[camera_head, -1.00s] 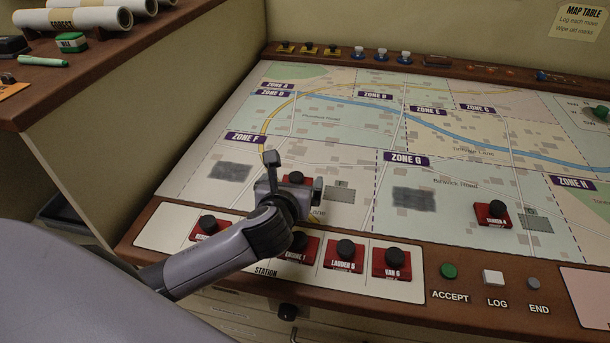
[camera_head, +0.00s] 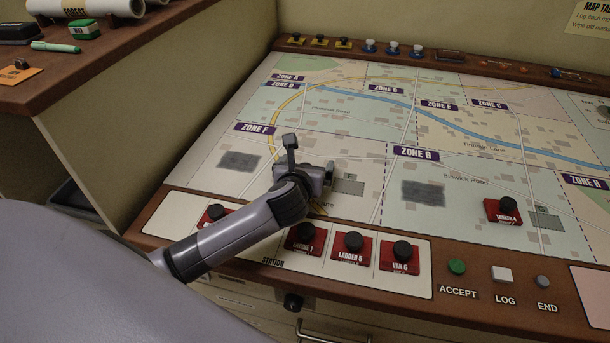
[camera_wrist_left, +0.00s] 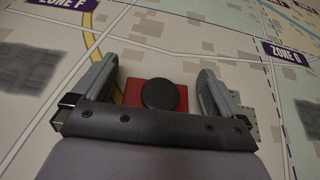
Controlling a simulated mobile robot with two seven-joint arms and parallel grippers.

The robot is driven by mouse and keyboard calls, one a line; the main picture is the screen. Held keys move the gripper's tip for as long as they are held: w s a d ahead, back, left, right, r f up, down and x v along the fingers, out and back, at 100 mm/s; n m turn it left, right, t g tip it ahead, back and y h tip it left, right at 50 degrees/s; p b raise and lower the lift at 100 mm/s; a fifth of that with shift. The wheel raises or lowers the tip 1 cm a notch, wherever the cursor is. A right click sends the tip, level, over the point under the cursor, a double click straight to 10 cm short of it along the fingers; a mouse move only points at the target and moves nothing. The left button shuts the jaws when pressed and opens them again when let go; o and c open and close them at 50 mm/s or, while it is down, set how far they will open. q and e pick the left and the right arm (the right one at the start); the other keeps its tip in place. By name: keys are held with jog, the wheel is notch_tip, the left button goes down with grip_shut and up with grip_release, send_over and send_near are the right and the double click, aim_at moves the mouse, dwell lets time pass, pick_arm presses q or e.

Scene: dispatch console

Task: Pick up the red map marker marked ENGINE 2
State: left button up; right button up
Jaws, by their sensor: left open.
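A red marker with a round black knob (camera_wrist_left: 160,94) lies on the map between my left gripper's fingers in the left wrist view. Its label is not readable there. In the head view it is hidden behind the gripper. My left gripper (camera_head: 310,160) is open over the map, below the ZONE F label; its open fingers also show in the left wrist view (camera_wrist_left: 158,78), one on each side of the knob with gaps. My right gripper is not in view.
The station strip along the front edge holds red markers: ENGINE 1 (camera_head: 305,238), LADDER 5 (camera_head: 352,248), VAN 6 (camera_head: 401,256) and one partly covered by my arm (camera_head: 215,214). TANKER 4 (camera_head: 504,211) stands on the map at right. ACCEPT (camera_head: 457,267), LOG and END buttons sit front right.

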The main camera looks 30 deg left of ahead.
pick_arm(q)
jog(key=c, duration=1.1)
jog(key=shift+r, duration=0.1)
